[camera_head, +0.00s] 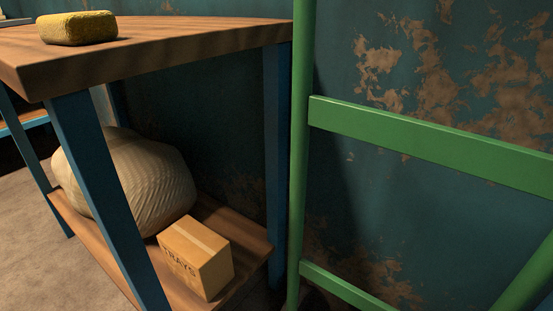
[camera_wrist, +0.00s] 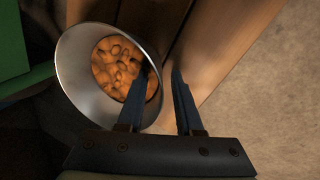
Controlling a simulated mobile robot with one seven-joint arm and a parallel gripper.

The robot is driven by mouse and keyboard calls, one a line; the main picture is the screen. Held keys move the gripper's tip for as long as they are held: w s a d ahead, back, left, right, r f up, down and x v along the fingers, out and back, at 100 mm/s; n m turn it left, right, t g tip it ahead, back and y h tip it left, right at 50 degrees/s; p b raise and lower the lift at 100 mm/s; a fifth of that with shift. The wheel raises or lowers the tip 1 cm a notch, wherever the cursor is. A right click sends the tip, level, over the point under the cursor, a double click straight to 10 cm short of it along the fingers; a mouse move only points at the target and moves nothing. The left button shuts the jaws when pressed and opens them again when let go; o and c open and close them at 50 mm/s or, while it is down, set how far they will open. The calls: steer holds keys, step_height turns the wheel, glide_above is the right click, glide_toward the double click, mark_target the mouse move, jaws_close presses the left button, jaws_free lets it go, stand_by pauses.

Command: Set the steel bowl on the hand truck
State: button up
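The steel bowl (camera_wrist: 82,86) is in the wrist view, left of centre, holding several orange-brown, nut-like pieces (camera_wrist: 116,64). My gripper (camera_wrist: 161,75) is open at the bowl's right rim. The left finger reaches over the bowl's inside and the right finger is outside, with a gap between the right finger and the rim. A green frame (camera_head: 430,143), which looks like the hand truck, stands at the right in the head view. Green parts (camera_wrist: 12,40) also show at the wrist view's left edge. The bowl and gripper are not in the head view.
A wooden table (camera_head: 190,38) with blue legs carries a yellow sponge-like block (camera_head: 78,27). Its lower shelf holds a pale sack (camera_head: 150,175) and a "TRAYS" carton (camera_head: 198,258). Wooden boards (camera_wrist: 215,40) lie beside the bowl. Bare floor (camera_wrist: 275,90) shows at right.

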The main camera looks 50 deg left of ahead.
steer(key=p+v, duration=0.8)
steer(key=v, duration=0.4)
steer(key=shift+p, duration=0.4)
